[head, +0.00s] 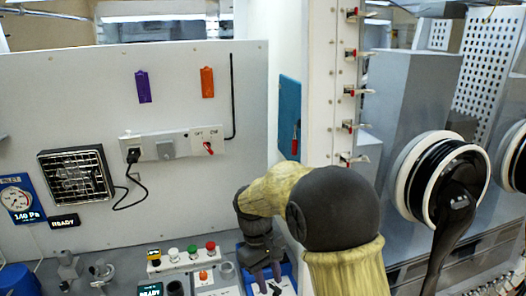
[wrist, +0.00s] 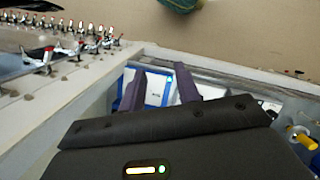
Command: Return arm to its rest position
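My arm reaches down in the middle of the head view, with its yellowish sleeve and dark joints in front of the wall. My gripper (head: 268,279) points down at the bottom of the head view, over a blue-edged tray (head: 243,250). In the wrist view my gripper (wrist: 160,76) shows two dark purple fingers, set apart with nothing held between them. The blue-edged white surface (wrist: 155,88) shows behind the gap. The height of the fingertips above it is hard to tell.
A white post with red-handled clamps (head: 348,90) stands close right of my arm. A glove port (head: 440,180) with a hanging black glove is farther right. The back panel carries a socket strip (head: 165,150) and fan grille (head: 76,176). A button box (head: 183,258) sits left of my gripper.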

